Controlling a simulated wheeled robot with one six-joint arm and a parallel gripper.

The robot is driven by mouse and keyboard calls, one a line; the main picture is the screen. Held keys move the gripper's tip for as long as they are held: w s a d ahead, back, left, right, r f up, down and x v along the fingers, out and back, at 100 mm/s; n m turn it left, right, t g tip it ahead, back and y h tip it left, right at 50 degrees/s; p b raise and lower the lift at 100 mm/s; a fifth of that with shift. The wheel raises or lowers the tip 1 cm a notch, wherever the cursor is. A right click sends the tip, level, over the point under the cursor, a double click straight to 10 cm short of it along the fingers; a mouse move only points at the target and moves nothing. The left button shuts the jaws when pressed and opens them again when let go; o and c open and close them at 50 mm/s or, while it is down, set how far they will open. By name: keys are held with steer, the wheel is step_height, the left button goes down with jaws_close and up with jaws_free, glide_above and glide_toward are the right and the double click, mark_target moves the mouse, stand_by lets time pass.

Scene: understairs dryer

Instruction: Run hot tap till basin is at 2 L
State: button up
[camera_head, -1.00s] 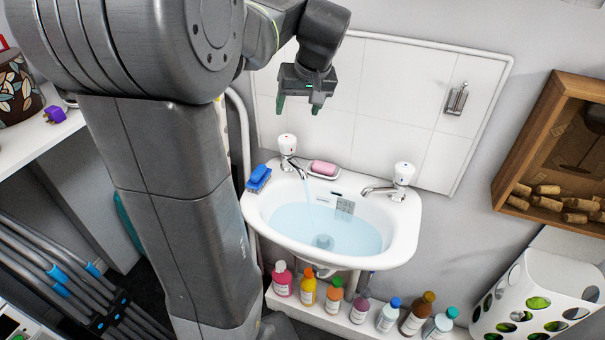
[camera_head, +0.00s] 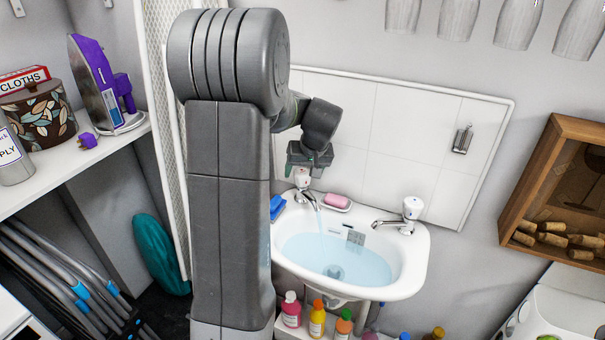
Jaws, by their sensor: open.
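The white basin (camera_head: 415,262) on the tiled wall holds pale blue water (camera_head: 310,250). The left tap (camera_head: 303,181) has a white head with a small red mark, and a thin stream of water (camera_head: 319,222) falls from its spout. The right tap (camera_head: 410,210) has a white head too, and no stream shows from it. My gripper (camera_head: 304,170) points down, open, directly above the left tap's head and very close to it. I cannot tell whether the fingers touch the head. My arm hides the basin's far left edge.
A pink soap (camera_head: 337,201) lies on a dish between the taps, and a blue brush (camera_head: 277,207) is at the basin's left rim. Several bottles (camera_head: 317,321) stand below. A wooden box of corks (camera_head: 528,190) hangs at right. A shelf (camera_head: 60,180) is at left.

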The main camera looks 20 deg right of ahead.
steer(key=shift+w+f, duration=0.25)
steer(key=shift+f, duration=0.25)
steer(key=c, duration=1)
